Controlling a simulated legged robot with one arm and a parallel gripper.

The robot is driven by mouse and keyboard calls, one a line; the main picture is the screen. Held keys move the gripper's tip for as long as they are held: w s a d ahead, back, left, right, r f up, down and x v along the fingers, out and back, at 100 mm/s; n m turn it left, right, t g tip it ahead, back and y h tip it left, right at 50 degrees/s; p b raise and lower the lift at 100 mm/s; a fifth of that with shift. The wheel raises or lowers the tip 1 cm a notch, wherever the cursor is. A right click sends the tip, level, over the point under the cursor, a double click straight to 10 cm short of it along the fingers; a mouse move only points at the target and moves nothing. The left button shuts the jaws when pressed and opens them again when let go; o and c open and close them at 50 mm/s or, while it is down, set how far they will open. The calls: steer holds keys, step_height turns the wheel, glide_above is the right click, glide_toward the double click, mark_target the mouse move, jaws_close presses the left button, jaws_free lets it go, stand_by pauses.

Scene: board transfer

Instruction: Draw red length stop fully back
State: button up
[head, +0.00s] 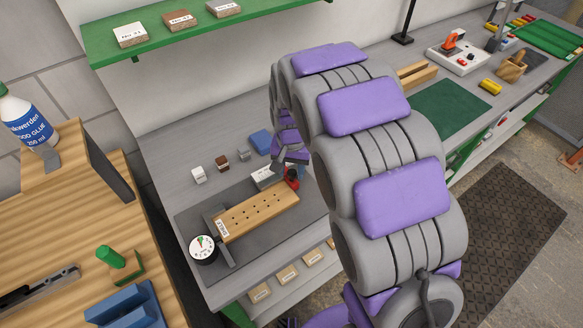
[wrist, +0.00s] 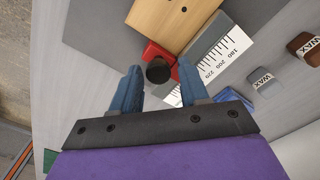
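The red length stop (wrist: 154,52) with its dark round knob (wrist: 158,71) sits at the end of the wooden board (wrist: 170,22) in the wrist view. The stop also shows in the head view (head: 292,177) at the board's right end. My gripper (wrist: 159,68) is open; its two blue fingers lie either side of the knob, with a gap on each side. I cannot tell whether they are level with the knob. The white ruler scale (wrist: 212,62) lies beside the stop, showing marks from 180 to 220. My arm hides part of the bench around it.
A green shelf (head: 200,35) hangs above.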

jaws_close()
stand_by(0.3)
steer(key=w+d+p, duration=0.1)
steer(key=w+d, duration=0.1)
steer(key=d, duration=0.1)
steer(key=shift+w+d+r+p, duration=0.1)
steer(key=shift+w+r+p, duration=0.1)
steer(key=shift+p, duration=0.2)
steer(key=shift+w+d+f, duration=0.1)
steer(key=shift+d, duration=0.2)
steer(key=shift+c, duration=0.6)
jaws_free()
steer(key=shift+a, duration=0.1)
steer(key=o, duration=0.4)
steer(key=shift+a, duration=0.35)
steer(key=shift+c, duration=0.2)
steer(key=shift+d, duration=0.1)
steer(key=shift+d, duration=0.1)
